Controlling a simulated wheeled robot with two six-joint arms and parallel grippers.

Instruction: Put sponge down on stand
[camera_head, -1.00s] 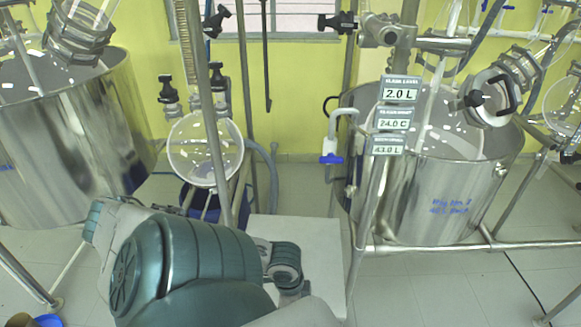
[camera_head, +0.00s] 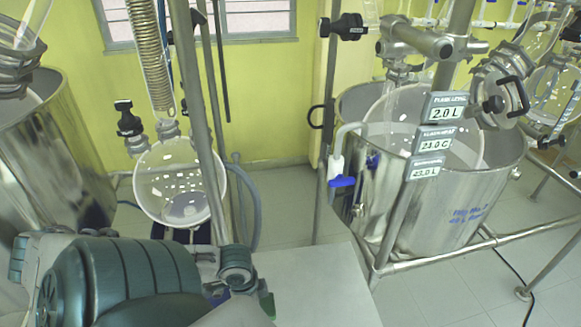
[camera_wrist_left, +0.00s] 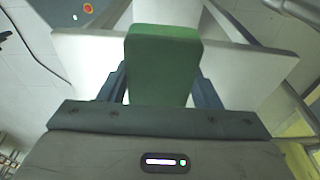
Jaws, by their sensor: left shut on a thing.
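The green sponge (camera_wrist_left: 163,55) is between the two dark fingers of my left gripper (camera_wrist_left: 162,88) in the left wrist view. The gripper is shut on it. The white flat top of the stand (camera_wrist_left: 262,72) shows behind the sponge on both sides. In the head view the stand (camera_head: 320,285) is at the bottom centre, and my left wrist is over its left part. A small bit of green (camera_head: 267,304) shows there beside my arm, which hides most of the gripper. I cannot tell whether the sponge touches the stand. My right gripper is not in view.
A round glass flask (camera_head: 180,185) and steel poles (camera_head: 205,110) stand just behind my left arm. A steel vessel (camera_head: 430,205) with display tags and a pipe frame is at the right. Another steel vessel (camera_head: 70,150) is at the left. The right part of the stand top is clear.

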